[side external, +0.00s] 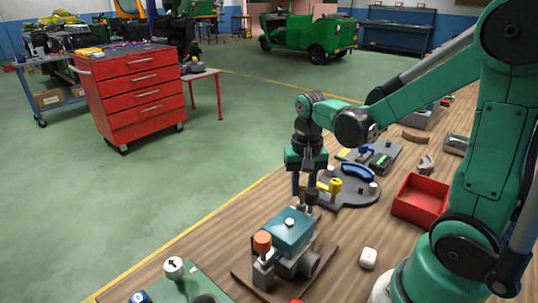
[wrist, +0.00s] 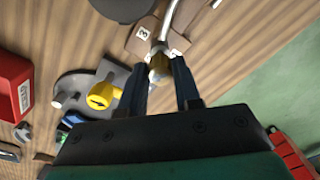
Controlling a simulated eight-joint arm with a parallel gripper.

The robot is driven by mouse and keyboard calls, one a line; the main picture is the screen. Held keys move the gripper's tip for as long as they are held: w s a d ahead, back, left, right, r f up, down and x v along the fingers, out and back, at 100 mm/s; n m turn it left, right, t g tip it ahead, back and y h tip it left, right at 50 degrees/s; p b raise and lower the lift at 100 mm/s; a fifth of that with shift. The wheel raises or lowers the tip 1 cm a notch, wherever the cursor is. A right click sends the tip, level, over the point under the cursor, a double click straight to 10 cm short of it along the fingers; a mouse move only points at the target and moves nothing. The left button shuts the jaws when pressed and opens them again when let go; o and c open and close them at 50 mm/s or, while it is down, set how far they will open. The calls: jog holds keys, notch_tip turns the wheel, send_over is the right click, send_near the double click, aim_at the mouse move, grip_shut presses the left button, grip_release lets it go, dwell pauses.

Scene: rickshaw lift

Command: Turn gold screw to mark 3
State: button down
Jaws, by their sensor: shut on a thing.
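The gold screw (wrist: 157,73) shows in the wrist view between the fingertips of my gripper (wrist: 167,66), and the gripper is shut on it. Only part of the screw shows; the fingers cover the rest. In the side view my gripper (side external: 305,192) points down behind the teal block, and I cannot make out the screw there. Which way the screw points is not clear in either view.
A yellow knob with an arrow (wrist: 101,97) stands on a grey plate close to my gripper. A teal block fixture (side external: 289,229) with an orange knob (side external: 262,241) is in front. A red bin (side external: 420,200) is to the right.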

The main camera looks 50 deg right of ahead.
aim_at(303, 187)
jog(key=m, duration=0.6)
jog(key=shift+m, duration=0.3)
jog(key=m, duration=0.5)
jog(key=shift+m, duration=0.3)
jog(key=c, duration=0.6)
grip_release()
jog(key=shift+r, duration=2.8)
